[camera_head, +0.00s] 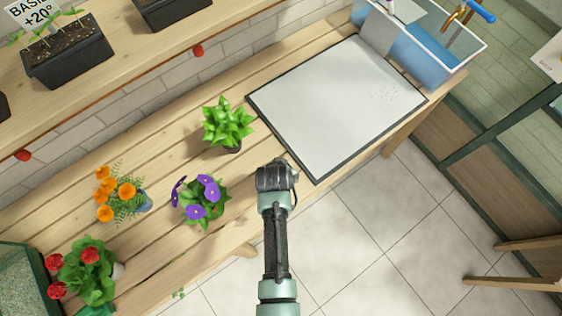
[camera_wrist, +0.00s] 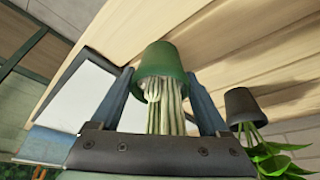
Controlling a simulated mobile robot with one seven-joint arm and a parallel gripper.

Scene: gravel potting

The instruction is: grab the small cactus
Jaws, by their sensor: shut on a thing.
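The small cactus (camera_wrist: 165,110), pale green ribbed stems in a green pot (camera_wrist: 162,62), shows upside down in the middle of the wrist view. In the head view my gripper (camera_head: 277,172) is over the front edge of the wooden table, beside the near corner of the white mat. The cactus is hidden there behind my wrist. I cannot tell whether the pot touches the table.
On the table (camera_head: 160,240) stand a leafy plant (camera_head: 228,122), purple flowers (camera_head: 205,198), orange flowers (camera_head: 118,190) and red flowers (camera_head: 85,270). The dark-edged white mat (camera_head: 335,105) is clear except for faint specks. A blue basin (camera_head: 425,50) stands beyond it. A shelf (camera_head: 130,60) runs behind.

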